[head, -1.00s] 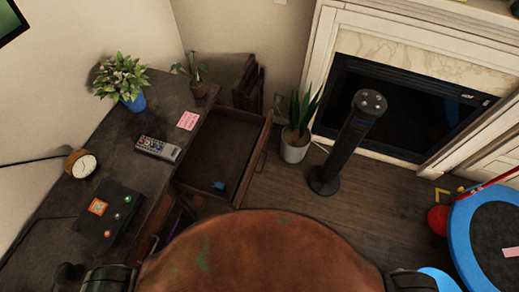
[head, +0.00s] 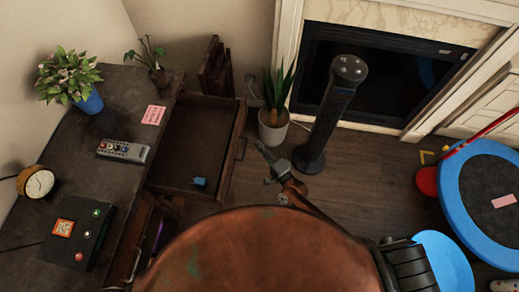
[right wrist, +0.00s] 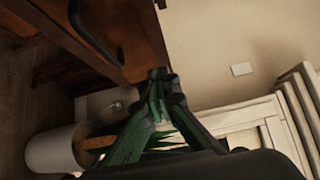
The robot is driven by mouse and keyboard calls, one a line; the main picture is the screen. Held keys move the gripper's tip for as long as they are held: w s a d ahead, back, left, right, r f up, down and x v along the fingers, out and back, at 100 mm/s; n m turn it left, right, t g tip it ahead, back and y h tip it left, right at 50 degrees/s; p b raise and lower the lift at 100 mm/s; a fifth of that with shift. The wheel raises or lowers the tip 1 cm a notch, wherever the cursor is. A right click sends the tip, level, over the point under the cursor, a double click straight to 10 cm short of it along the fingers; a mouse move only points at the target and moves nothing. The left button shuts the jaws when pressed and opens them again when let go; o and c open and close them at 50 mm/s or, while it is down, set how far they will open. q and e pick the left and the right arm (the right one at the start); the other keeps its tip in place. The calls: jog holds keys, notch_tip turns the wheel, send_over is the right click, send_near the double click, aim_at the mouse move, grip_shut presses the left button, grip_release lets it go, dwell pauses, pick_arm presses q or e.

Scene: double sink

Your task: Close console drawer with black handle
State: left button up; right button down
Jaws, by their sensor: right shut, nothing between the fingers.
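The console (head: 75,165) stands at the left in the head view. Its upper drawer (head: 231,158) is pulled out, with a small blue object (head: 199,182) inside. The drawer's dark handle (head: 242,147) is on its front, facing right; a dark curved handle also shows in the right wrist view (right wrist: 97,40). My right gripper (head: 264,153) is shut and empty, just right of the drawer front and apart from it. Its closed fingers show in the right wrist view (right wrist: 159,78). My left gripper is not in view.
A potted plant (head: 273,125) and a black tower (head: 325,120) stand on the floor beyond my right gripper. A blue trampoline (head: 455,200) is at the right.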

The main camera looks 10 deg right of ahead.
aim_at(238, 129)
jog(key=w+a, duration=0.5)
jog(key=w, duration=0.1)
jog(key=shift+a, duration=0.3)
jog(key=shift+a+f, duration=0.1)
jog(key=shift+a, duration=0.25)
jog(key=shift+w, duration=0.1)
